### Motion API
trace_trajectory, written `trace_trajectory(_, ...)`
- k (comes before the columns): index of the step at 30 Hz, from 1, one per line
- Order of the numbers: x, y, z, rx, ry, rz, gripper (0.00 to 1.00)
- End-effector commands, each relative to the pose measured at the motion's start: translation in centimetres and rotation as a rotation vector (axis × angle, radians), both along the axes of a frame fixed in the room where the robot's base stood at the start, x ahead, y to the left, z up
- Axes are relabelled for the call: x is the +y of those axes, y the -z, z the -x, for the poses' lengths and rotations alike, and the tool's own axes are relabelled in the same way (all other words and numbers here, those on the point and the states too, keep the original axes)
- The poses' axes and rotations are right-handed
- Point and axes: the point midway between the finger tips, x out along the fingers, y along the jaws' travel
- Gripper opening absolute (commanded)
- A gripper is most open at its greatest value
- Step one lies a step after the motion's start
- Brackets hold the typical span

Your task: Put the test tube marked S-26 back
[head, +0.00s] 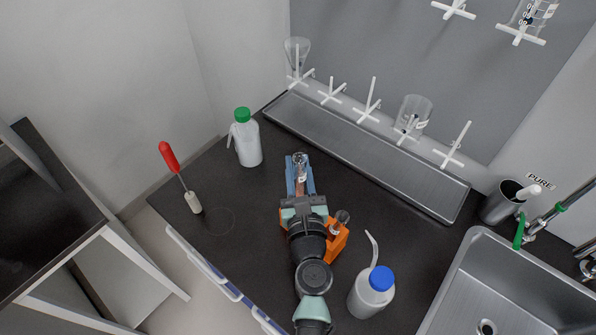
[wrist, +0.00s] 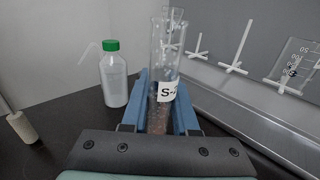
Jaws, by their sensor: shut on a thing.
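The test tube (wrist: 168,55) is clear, with a white label reading "S-2" and the rest of the label turned out of sight. It stands roughly upright between the blue fingers of my gripper (wrist: 160,105), with reddish-brown contents low in it. In the head view the same tube (head: 299,165) shows at the front of my gripper (head: 300,180), which is shut on it. An orange rack (head: 336,241) sits right beside my gripper, partly hidden by my arm, with another tube (head: 342,217) in it.
A green-capped bottle (head: 247,140) stands beyond my gripper to the left. A red-handled brush (head: 180,178) is at left. A blue-capped wash bottle (head: 372,291) is near the sink (head: 470,270). A metal tray (head: 350,150) lies under wall pegs. The left counter is mostly clear.

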Motion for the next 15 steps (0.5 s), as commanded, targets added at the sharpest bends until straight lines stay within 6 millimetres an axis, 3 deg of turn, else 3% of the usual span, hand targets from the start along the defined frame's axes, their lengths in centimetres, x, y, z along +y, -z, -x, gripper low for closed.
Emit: trace_trajectory(15,0.0,0.9,0.0,-0.001,0.000,0.000,0.00)
